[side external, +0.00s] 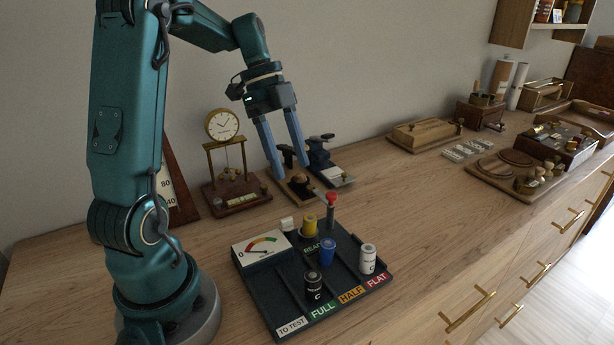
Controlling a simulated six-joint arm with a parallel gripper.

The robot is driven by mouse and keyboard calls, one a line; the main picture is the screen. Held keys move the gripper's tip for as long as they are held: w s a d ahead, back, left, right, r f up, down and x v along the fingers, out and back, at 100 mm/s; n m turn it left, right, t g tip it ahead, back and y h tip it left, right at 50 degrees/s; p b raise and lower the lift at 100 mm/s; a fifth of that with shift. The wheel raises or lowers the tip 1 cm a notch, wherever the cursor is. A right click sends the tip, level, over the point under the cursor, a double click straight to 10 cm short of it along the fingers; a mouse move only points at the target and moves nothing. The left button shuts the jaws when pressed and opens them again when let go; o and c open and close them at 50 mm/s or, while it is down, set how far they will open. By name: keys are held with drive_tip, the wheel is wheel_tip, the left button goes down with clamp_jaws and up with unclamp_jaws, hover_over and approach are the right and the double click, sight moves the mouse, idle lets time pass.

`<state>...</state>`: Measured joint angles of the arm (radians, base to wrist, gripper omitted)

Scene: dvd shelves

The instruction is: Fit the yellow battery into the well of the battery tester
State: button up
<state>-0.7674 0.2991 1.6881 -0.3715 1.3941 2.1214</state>
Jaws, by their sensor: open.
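The battery tester (259,280) is a dark tray on the wooden counter. It has a white dial (262,246), a red-knobbed lever (331,199) at the back and lanes labelled TO TEST, FULL, HALF and FLAT. The yellow battery (309,227) stands upright near the back, behind the partly covered "READ" lettering. I cannot tell whether it sits in the well, whose opening I cannot make out. My gripper (291,170) is open and empty, behind and above the yellow battery, apart from it. Blue (327,252), black (313,288) and white (367,260) batteries stand upright nearer the front.
A small white block (287,224) is beside the yellow battery. A clock (223,126) on a stand and small wooden-based devices (298,188) stand behind the tester. A wooden box (424,134) and other goods line the back right. The counter right of the tester is clear.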

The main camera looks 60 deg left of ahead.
drive_tip(key=s+d+r+n+t+y, duration=0.1)
drive_tip(key=s+d+n+t+y, duration=0.3)
drive_tip(key=s+d+n, duration=0.5)
drive_tip(key=d+n, duration=0.3)
drive_tip(key=n, duration=0.2)
drive_tip(key=shift+d+y, duration=0.15)
drive_tip(key=shift+y, duration=0.25)
drive_tip(key=shift+c, duration=0.4)
